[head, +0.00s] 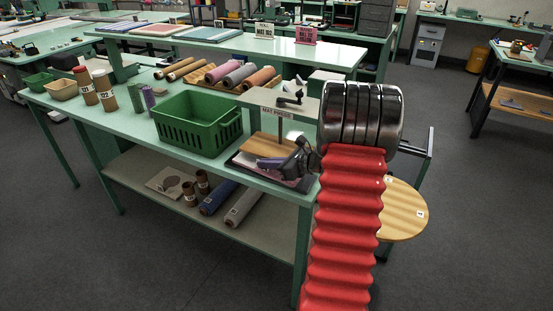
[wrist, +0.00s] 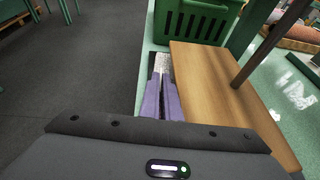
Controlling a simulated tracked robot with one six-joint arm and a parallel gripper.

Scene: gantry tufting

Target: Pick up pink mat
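My gripper (head: 272,164) is beside the front of the mat press, low by its wooden board (head: 268,144). In the wrist view its two lilac fingers (wrist: 161,88) run along the left edge of the board (wrist: 215,80), close together with a narrow dark gap. A pale speckled patch (wrist: 163,62) shows at the fingertips; I cannot tell whether they touch it. A dull pinkish-purple sheet (head: 284,179) shows partly under the board, on a dark tray; the board and my gripper hide most of it. I cannot tell whether it is the pink mat.
A green basket (head: 197,122) stands left of the press, close ahead of the fingers in the wrist view (wrist: 190,20). The press post (wrist: 270,40) rises from the board. Several rolls (head: 240,76) lie behind on a wooden rack. Open floor (head: 60,235) lies left of the bench.

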